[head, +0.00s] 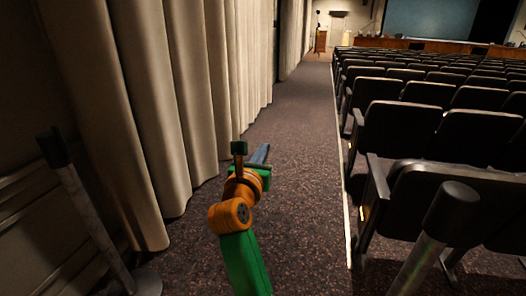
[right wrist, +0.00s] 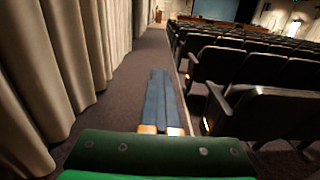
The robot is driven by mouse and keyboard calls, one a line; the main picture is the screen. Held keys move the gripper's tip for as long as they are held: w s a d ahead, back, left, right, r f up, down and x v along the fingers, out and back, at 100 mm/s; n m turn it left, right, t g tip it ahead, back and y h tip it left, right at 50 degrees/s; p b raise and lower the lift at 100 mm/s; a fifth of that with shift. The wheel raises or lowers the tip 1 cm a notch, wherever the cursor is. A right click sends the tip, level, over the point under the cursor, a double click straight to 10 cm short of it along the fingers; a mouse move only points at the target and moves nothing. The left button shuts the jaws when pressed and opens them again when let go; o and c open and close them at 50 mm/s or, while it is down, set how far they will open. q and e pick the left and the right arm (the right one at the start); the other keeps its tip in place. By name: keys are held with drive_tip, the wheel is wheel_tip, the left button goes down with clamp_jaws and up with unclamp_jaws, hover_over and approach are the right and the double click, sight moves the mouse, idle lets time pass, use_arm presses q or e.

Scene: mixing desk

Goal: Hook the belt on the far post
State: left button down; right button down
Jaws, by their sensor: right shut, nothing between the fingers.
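One dark-capped post (head: 88,215) stands at the left by the curtain, its round base on the carpet. A second dark-capped post (head: 428,250) stands at the lower right beside the seats. No belt is seen stretched between the posts or in my gripper. My right gripper (head: 264,150) points forward over the aisle, between the two posts and apart from both. In the right wrist view its blue fingers (right wrist: 160,78) lie side by side, shut and empty. My left gripper is out of view.
A beige curtain (head: 180,90) hangs along the left. Rows of dark seats (head: 400,130) fill the right side. The carpeted aisle (head: 290,125) runs clear between them towards a wooden lectern (head: 320,41) at the far end.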

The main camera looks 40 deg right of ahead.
idle(0.8)
drive_tip(key=c, duration=0.7)
unclamp_jaws()
